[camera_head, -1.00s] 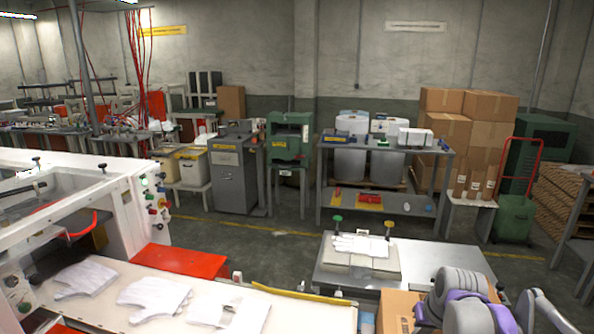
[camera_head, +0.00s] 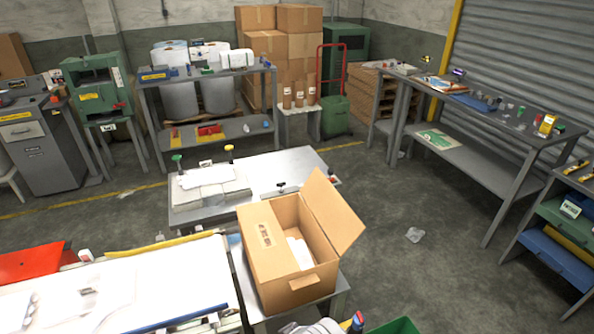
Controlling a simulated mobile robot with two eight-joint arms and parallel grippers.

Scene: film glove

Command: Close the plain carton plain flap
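An open brown cardboard carton (camera_head: 278,283) stands on a small grey stand at lower centre in the head view. A large plain flap (camera_head: 335,213) stands up and leans outward on its right side. A small flap (camera_head: 303,283) shows at the near edge. A brown panel with dark print (camera_head: 264,236) lies along the left side; I cannot tell whether it is a flap or the wall. White material (camera_head: 299,252) shows inside the carton. Neither of my grippers is in view.
A grey metal table (camera_head: 285,170) with white gloves stands behind the carton. A white work surface (camera_head: 170,285) with a yellow edge is at left. A long grey bench (camera_head: 480,105) runs along the right. The floor (camera_head: 400,265) right of the carton is mostly clear.

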